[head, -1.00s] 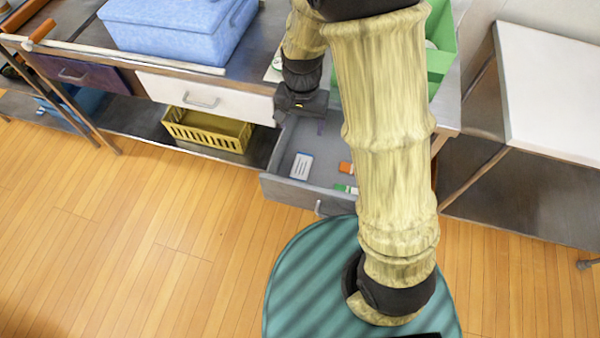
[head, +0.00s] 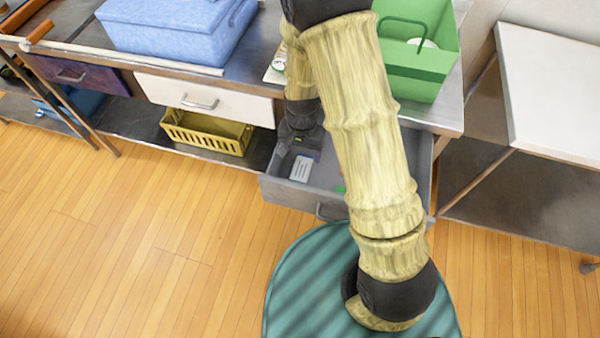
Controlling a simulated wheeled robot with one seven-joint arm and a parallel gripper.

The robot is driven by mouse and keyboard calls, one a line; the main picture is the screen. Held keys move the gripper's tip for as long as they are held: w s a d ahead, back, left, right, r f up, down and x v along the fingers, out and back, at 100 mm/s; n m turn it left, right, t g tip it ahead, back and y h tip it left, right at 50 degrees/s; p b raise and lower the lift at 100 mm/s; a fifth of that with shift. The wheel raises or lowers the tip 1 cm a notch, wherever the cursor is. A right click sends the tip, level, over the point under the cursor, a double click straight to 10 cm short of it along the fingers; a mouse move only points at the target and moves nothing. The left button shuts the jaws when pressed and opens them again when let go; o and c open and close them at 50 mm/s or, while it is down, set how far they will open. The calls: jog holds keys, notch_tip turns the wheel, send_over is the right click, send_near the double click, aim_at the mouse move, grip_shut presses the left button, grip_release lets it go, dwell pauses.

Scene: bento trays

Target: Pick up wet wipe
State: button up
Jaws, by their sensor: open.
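A small flat white packet (head: 300,169) with a blue edge and dark print lies in the left part of the open grey drawer (head: 270,189). It looks like the wet wipe, but its print is too small to read. My gripper (head: 303,149) points down into the drawer, just behind the packet in the picture. It is open and holds nothing that I can see. Its fingertips are hard to make out, and I cannot tell whether they touch the packet. A bit of a green item (head: 340,189) shows beside my arm, which hides much of the drawer.
A closed white drawer (head: 230,95) is left of the open one. A yellow basket (head: 207,143) sits on the shelf below. A blue box (head: 175,35) and a green caddy (head: 415,75) stand on the counter. A white-topped table (head: 555,85) is at the right.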

aim_at(302, 166)
jog(key=shift+f, duration=0.15)
jog(key=f, duration=0.5)
jog(key=shift+s+b, duration=0.3)
jog(key=shift+s, duration=0.05)
jog(key=c, duration=1)
